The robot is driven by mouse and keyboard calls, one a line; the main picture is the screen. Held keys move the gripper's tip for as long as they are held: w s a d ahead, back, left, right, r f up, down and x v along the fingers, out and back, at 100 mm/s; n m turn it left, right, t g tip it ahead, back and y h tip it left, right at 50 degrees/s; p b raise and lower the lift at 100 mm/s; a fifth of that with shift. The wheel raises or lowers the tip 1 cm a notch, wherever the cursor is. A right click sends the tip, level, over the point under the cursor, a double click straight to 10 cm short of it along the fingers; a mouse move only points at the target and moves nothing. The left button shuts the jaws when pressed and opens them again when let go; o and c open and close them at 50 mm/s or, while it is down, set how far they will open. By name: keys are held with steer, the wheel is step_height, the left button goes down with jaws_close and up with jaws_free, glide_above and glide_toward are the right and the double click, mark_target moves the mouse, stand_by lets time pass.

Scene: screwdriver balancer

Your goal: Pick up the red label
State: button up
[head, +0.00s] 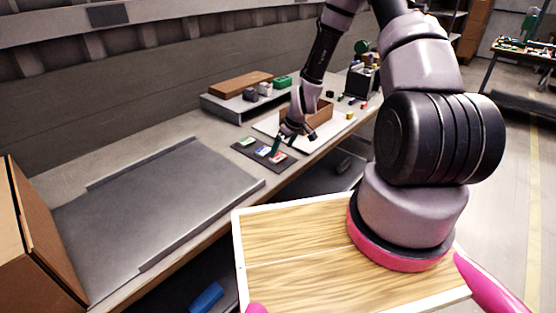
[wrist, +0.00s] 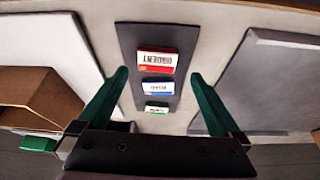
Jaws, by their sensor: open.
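The red label (wrist: 157,60) is a small block with a white face reading "URGENT", upside down in the wrist view. It lies on a narrow dark mat (wrist: 136,35), at the top of a row above the blue label (wrist: 156,87) and green label (wrist: 156,107). In the head view the red label (head: 279,157) is at the right end of the row. My gripper (wrist: 158,73) is open and empty, its green fingers spread on either side of the row. In the head view my gripper (head: 276,146) is over the mat; its exact height above the labels is unclear.
A large grey panel (head: 150,210) lies on the bench to the left. A white board with a cardboard box (head: 318,118) is to the right. A grey raised shelf (head: 235,108) with small boxes stands behind. The bench's front edge is close to the mat.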

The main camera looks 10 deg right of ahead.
mark_target(279, 157)
steer(key=x, duration=0.5)
steer(key=shift+w+d+f, duration=0.15)
steer(key=shift+d+f, duration=0.05)
steer(key=shift+d, duration=0.05)
steer(key=c, duration=1.5)
